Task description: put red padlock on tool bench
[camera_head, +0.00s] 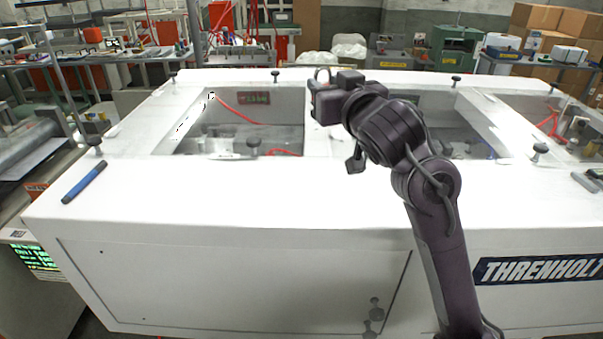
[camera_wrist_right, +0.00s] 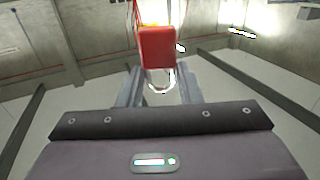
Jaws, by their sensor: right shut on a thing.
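My right gripper (camera_head: 318,88) is raised above the white machine, near the middle of the head view. In the right wrist view its fingers (camera_wrist_right: 160,80) are shut on the red padlock (camera_wrist_right: 157,47). The padlock's silver shackle lies between the fingers and its red body sticks out beyond them. In the head view only a small metal loop shows above the gripper, and the red body cannot be made out. A bench with tools and clutter (camera_head: 100,56) stands at the back left; I cannot tell whether it is the tool bench. My left gripper is out of view.
The white machine (camera_head: 230,190) with recessed windows fills the foreground. Cardboard boxes (camera_head: 540,18) and a green cabinet (camera_head: 457,46) stand at the back right. The machine's front top is mostly clear.

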